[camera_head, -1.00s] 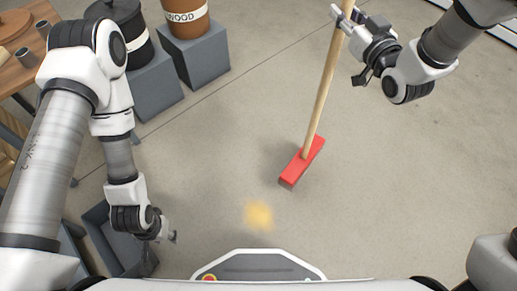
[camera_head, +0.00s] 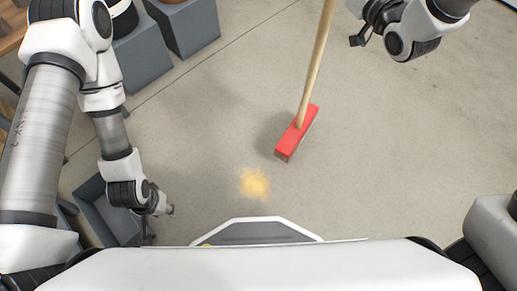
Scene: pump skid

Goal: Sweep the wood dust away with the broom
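The broom has a red head (camera_head: 297,134) resting on the floor and a pale wooden handle (camera_head: 315,70) that leans up and out of the top edge. A small yellowish patch of wood dust (camera_head: 255,184) lies on the floor, below and left of the head and apart from it. My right gripper (camera_head: 358,12) is at the top edge beside the handle, its fingertips cut off. The earlier frame shows its fingers around the handle. My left gripper (camera_head: 168,210) hangs low at the left, empty, left of the dust; its finger opening is too small to tell.
Grey blocks (camera_head: 183,28) with containers on them stand at the top left, beside a wooden table edge (camera_head: 12,30). A dark grey open bin (camera_head: 92,205) is on the floor behind my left gripper. The concrete floor around the dust and to the right is clear.

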